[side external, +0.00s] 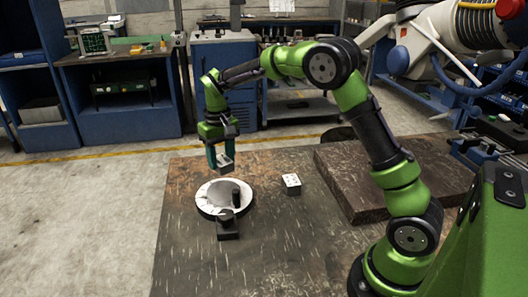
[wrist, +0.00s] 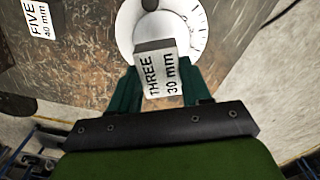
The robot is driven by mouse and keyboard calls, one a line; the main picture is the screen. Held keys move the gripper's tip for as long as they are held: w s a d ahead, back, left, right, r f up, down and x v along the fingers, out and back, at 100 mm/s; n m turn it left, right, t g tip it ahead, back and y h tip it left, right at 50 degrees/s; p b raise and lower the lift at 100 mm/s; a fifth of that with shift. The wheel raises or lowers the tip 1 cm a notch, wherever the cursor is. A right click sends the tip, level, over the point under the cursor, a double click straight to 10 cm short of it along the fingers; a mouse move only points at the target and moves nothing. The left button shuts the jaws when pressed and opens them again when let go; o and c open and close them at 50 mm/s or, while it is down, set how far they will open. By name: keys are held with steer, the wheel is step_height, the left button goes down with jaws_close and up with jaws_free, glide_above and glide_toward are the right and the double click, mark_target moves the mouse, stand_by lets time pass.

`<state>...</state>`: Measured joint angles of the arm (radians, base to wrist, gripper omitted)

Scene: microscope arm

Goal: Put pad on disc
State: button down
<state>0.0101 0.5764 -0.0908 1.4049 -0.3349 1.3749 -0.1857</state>
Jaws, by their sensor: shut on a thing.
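My gripper (side external: 219,160) is shut on a small block, the pad (side external: 227,168), and holds it in the air above the far part of the disc. In the wrist view the pad (wrist: 163,76) sits between the two green fingers (wrist: 160,92); its white face reads "THREE 30 mm" and its side is dark grey. The white round disc (side external: 208,199) lies on the table, apart from the pad. Its edge bears small marks in the wrist view (wrist: 197,38), where the pad hides part of it. A black upright peg (side external: 236,198) stands at the disc's right part.
A black block with a knob (side external: 228,229) stands at the disc's near edge. A second small block (side external: 292,184), marked "FIVE 40 mm" in the wrist view (wrist: 38,17), lies right of the disc. A raised dark slab (side external: 345,185) is farther right. The table's front left is clear.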

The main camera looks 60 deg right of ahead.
steer(key=shift+w+a+r, duration=0.1)
steer(key=shift+w+r, duration=0.15)
steer(key=shift+r, duration=0.1)
step_height(320, 180, down, 3)
steer(key=shift+s+f+n, duration=0.15)
steer(key=shift+n, duration=0.15)
steer(key=shift+f, duration=2.25)
steer(key=shift+f, duration=0.2)
steer(key=c, duration=0.5)
jaws_free()
